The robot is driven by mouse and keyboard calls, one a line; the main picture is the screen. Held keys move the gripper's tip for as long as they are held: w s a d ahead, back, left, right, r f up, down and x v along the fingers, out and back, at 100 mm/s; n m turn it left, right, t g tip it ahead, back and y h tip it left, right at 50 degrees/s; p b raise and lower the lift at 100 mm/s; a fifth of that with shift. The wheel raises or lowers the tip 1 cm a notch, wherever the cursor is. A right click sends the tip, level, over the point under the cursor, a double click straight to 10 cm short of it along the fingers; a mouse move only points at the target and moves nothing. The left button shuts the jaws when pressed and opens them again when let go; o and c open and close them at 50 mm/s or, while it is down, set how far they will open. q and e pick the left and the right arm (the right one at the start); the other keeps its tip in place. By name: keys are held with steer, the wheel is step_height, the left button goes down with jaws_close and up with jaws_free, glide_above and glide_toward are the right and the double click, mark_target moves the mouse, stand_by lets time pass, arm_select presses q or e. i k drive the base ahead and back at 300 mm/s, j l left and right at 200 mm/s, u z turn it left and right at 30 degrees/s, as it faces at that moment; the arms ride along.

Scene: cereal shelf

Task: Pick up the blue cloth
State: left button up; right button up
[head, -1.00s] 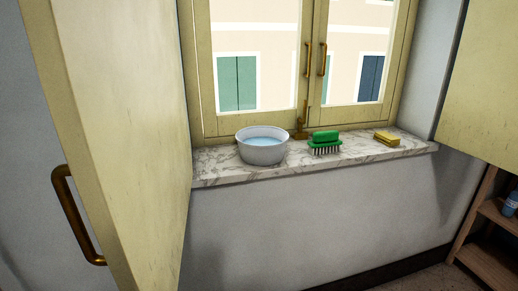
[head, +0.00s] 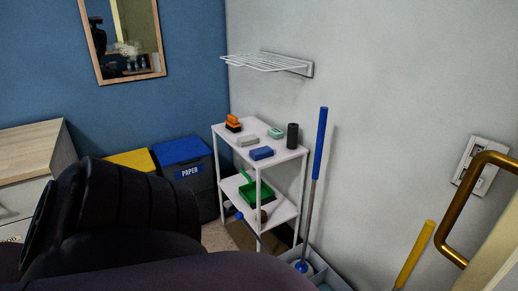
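A small blue block-like item (head: 261,153) lies on the top board of a white shelf unit (head: 258,188) in the corner. It may be a folded cloth or a sponge; I cannot tell which at this size. No other blue cloth is clearly visible. Neither of my grippers is in view.
Beside the blue item are an orange brush (head: 233,123), a grey block (head: 247,141), a green-white item (head: 275,132) and a dark cylinder (head: 292,136). A green dustpan (head: 256,191) is below. A blue-handled mop (head: 319,145) stands right. A large dark shape fills the lower left.

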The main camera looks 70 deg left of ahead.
mark_target(264, 152)
steer(key=u, duration=2.15)
steer(key=i+z, duration=0.1)
steer(key=z, duration=0.7)
steer(key=i+j+z, duration=0.2)
steer(key=j+z, duration=0.2)
steer(key=i+j+z, duration=0.25)
steer(key=j, duration=0.15)
steer(key=i+j+z, duration=0.1)
steer(key=j, duration=0.75)
steer(key=i+z, duration=0.05)
